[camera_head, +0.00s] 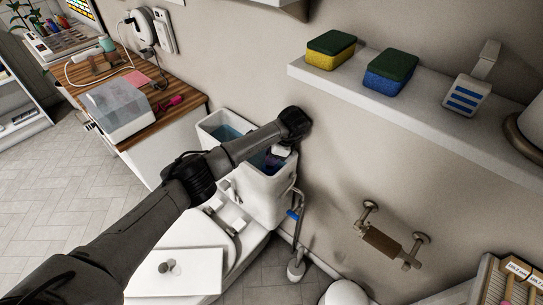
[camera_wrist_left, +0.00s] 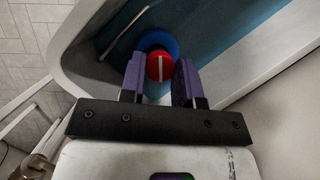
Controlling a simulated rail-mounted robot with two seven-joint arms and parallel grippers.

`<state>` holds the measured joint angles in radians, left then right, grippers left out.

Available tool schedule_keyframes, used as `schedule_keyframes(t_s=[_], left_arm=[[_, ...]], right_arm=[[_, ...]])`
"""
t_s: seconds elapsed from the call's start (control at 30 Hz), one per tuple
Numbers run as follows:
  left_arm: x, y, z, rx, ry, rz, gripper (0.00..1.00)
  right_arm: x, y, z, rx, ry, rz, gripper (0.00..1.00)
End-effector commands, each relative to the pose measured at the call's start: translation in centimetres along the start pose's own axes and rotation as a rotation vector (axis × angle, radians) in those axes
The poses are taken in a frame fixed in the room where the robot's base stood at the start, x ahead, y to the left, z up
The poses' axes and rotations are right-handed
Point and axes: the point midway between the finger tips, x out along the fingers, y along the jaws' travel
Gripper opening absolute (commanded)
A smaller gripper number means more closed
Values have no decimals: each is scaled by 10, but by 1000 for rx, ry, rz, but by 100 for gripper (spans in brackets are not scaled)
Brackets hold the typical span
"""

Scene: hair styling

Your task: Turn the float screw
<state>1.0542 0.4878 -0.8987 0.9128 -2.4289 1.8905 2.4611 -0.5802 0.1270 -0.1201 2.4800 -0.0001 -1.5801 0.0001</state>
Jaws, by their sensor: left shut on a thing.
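The float screw (camera_wrist_left: 160,67) is a red round head with a pale line across it, set against a blue round part (camera_wrist_left: 158,43) inside the open white toilet tank (camera_head: 266,205). My left gripper (camera_wrist_left: 159,80) reaches down into the tank, its two purple fingers on either side of the red head, shut on it. In the head view my left gripper (camera_head: 279,153) shows small at the tank opening, and my arm hides part of the tank. The head view does not show the screw clearly. My right gripper is in neither view.
The tank stands close to the wall, with bluish water (camera_head: 222,131) inside. A white lid (camera_head: 190,275) with a round knob lies at the front. A shelf (camera_head: 420,123) with sponges is above right. A pipe with a blue valve (camera_head: 293,214) runs beside the tank.

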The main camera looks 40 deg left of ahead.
Motion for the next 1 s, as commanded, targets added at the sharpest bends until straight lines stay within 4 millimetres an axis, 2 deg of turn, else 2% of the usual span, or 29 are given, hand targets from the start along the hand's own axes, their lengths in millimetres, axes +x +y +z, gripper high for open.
schedule_keyframes(t_s=[0.27,0.3,0.53,0.83,1.0], left_arm=[[1,0,0,1,1,-1,6],[1,0,0,1,1,-1,34],[1,0,0,1,0,-1,56],[-2,0,1,1,0,-1,56],[-19,-2,8,0,1,-4,56]], right_arm=[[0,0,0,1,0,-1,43],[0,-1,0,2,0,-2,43],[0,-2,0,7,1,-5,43],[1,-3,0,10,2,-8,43],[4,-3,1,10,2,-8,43]])
